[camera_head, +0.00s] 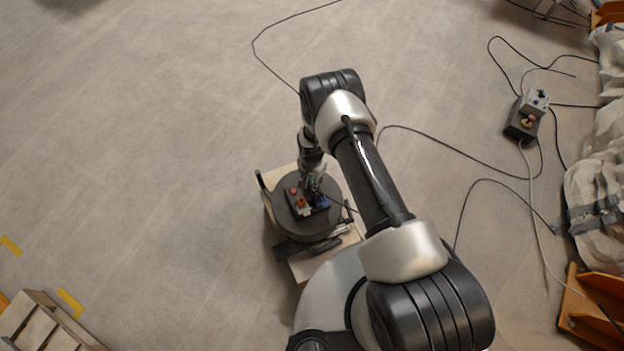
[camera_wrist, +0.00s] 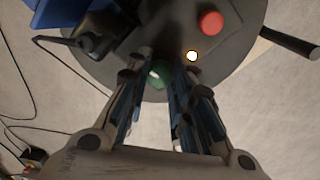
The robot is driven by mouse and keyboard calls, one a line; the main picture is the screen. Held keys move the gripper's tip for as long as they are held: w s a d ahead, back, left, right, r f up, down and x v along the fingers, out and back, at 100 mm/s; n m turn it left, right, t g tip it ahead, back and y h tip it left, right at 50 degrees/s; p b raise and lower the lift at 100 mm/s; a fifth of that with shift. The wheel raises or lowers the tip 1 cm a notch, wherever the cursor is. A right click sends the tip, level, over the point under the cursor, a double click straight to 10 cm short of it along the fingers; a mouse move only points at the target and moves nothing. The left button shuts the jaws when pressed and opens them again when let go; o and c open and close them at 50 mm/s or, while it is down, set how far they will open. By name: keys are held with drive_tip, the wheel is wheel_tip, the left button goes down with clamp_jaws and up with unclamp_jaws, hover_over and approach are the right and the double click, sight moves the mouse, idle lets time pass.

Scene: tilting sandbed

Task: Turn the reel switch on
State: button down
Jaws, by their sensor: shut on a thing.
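The reel (camera_head: 322,225) is a dark round drum with several small controls on top, below my gripper (camera_head: 312,183) in the head view. In the wrist view the reel's dark top (camera_wrist: 235,50) carries a red round button (camera_wrist: 211,22), a bright yellow-white lamp (camera_wrist: 192,56) and a green knob (camera_wrist: 159,75). My gripper (camera_wrist: 157,66) has its fingers on either side of the green knob and is shut on it. The fingers partly hide the knob, so its turn position cannot be told.
A black plug (camera_wrist: 95,40) with a cable and a blue part (camera_wrist: 60,12) sit on the reel beside the fingers. The reel stands on a pale wooden base (camera_head: 304,268). A control box (camera_head: 524,120) and loose cables lie at right. Floor at left is mostly clear.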

sight(312, 181)
drive_tip(key=shift+m, duration=0.3)
drive_tip(key=c, duration=1.4)
unclamp_jaws()
drive_tip(key=shift+o, duration=0.2)
wheel_tip(312, 181, up, 12)
